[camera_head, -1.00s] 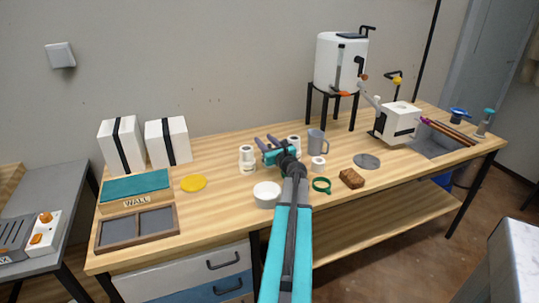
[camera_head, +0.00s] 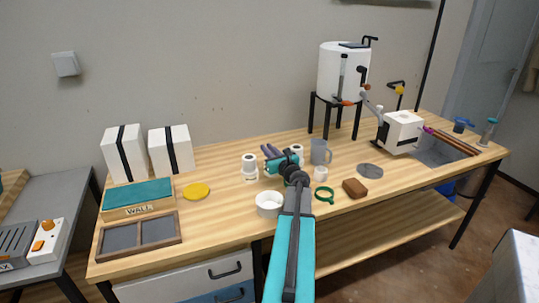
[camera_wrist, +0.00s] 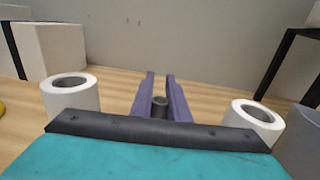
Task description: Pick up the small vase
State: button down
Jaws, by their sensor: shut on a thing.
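My gripper (camera_head: 268,150) reaches over the wooden bench, in between two white cylinders. In the wrist view its two purple fingers (camera_wrist: 160,95) are on either side of a small dark grey round piece with a hollow top, the small vase (camera_wrist: 160,104) as far as I can tell. The fingers are shut on it. Only its upper part shows; its lower part is hidden behind the gripper's dark edge. In the head view the vase is hidden by the gripper. I cannot tell whether it touches the bench.
White cylinders stand close on the left (camera_wrist: 70,95) and right (camera_wrist: 252,120). A grey mug (camera_head: 320,152), small white cup (camera_head: 320,174), white bowl (camera_head: 269,205), green ring (camera_head: 324,195) and brown block (camera_head: 355,188) are nearby.

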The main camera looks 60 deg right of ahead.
notch_tip(320, 180, up, 10)
dwell(0.6)
jog(key=shift+p, duration=0.35)
